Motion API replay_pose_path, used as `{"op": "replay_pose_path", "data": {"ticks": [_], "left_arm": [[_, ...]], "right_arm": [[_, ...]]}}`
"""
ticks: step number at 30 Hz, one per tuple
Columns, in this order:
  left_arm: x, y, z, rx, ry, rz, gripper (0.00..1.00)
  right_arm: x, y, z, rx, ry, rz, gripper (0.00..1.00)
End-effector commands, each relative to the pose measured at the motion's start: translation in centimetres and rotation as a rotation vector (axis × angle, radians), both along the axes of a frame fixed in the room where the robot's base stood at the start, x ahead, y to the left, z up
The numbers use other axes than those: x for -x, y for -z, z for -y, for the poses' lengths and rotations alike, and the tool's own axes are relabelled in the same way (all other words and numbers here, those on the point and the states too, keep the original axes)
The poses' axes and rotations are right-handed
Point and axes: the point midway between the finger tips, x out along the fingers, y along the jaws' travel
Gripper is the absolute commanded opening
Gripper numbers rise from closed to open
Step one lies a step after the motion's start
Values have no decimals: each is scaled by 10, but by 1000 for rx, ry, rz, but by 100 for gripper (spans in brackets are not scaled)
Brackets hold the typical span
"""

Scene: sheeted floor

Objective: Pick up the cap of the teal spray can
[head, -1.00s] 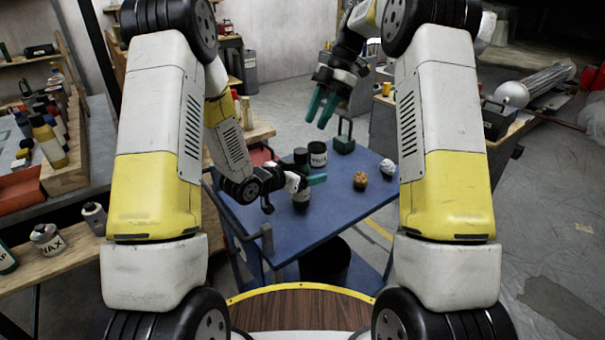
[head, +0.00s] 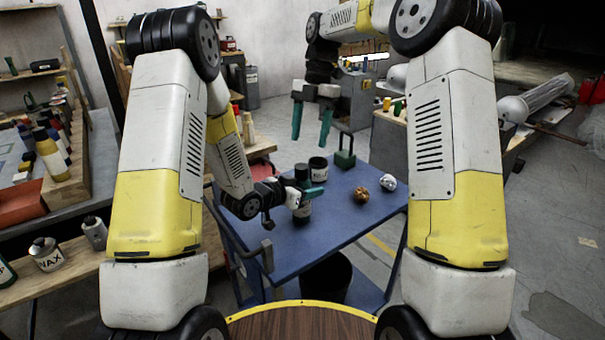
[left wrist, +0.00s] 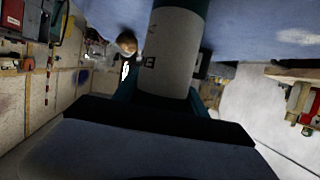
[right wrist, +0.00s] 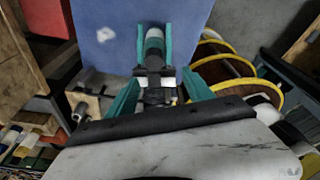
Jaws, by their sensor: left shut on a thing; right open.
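The spray can (head: 303,212), with a white label and dark teal ends, is upright over the near-left part of the blue table (head: 330,228). I cannot tell whether it touches the table. My right gripper (head: 312,125) is open and empty, fingers pointing down, above and behind the can. In the right wrist view the cap (right wrist: 153,45) shows beyond the open fingers (right wrist: 161,80).
On the table, a dark labelled tin (head: 318,168) stands just behind the can. A green padlock-shaped weight (head: 345,159), a brown crumpled ball (head: 361,195) and a white crumpled ball (head: 388,182) lie farther right. The table's front right is clear.

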Motion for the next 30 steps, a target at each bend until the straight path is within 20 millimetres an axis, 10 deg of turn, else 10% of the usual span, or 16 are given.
{"op": "replay_pose_path", "data": {"ticks": [9, 30], "left_arm": [[0, 0, 0, 1, 0, 1, 5], [0, 0, 0, 1, 0, 1, 5]], "right_arm": [[8, -17, -23, 107, -325, 200, 60], [8, 74, -20, 112, -337, 207, 60]]}}
